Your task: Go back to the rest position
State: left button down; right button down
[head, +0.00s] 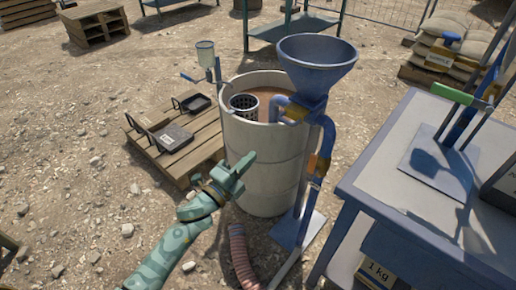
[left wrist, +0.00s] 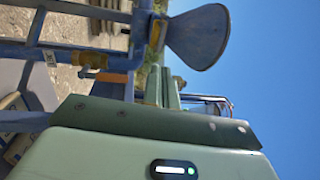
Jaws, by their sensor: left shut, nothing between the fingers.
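My left gripper (head: 244,163) comes in from the lower left in the head view. It is shut and empty, in front of the pale mud tank (head: 262,165). The blue funnel (head: 317,68) on its blue pipe stands at the right of the tank. In the left wrist view my gripper fingers (left wrist: 163,85) point up the picture, with the funnel (left wrist: 197,38) beyond them, seen tilted. My right gripper is not in view.
A blue-grey table (head: 385,205) with a hand-lever device (head: 440,160) stands at the right. A wooden pallet (head: 190,155) with black trays lies left of the tank. A ribbed hose (head: 241,255) lies below.

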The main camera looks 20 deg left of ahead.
pick_arm(q)
jog(key=shift+s+a+f, duration=0.1)
jog(key=shift+s, duration=0.25)
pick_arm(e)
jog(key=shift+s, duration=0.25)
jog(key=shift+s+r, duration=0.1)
